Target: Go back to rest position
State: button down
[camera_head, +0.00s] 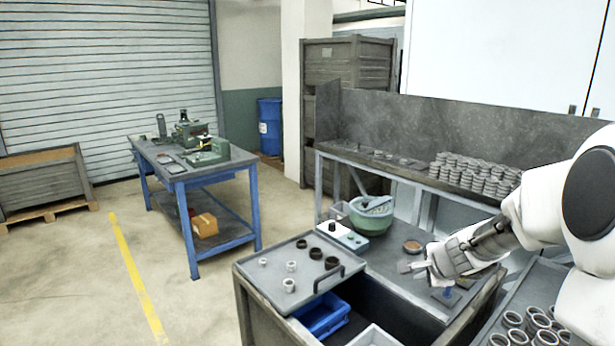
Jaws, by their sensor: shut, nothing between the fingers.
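My gripper (405,268) is at the right, at the end of my white arm, which comes in from the right edge. It points left, over the workbench (385,255). Its fingers look shut, with nothing between them. A small brown round piece (412,246) lies on the bench just behind the fingers. A blue part (447,292) shows below the hand; the hand partly hides what is there.
A tray (270,280) with light and dark rings stands front left of my gripper. Behind are a green bowl-shaped machine (371,215) and a control box (343,236). More rings (530,325) lie front right. Floor at left is open.

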jog(key=s+a+r+n+g+y, duration=0.1)
jog(key=s+a+r+n, duration=0.3)
jog(key=s+a+n, duration=0.25)
jog(key=s+a+r+n+g, duration=0.1)
jog(key=s+a+r+n, duration=0.4)
jog(key=s+a+n, duration=0.15)
jog(key=s+r+n+g+h, duration=0.1)
jog(key=s+n, duration=0.4)
jog(key=s, duration=1.1)
jog(key=shift+s+d+r, duration=0.15)
jog(key=shift+s+d, duration=0.1)
jog(key=shift+s, duration=0.15)
jog(key=shift+d, duration=0.15)
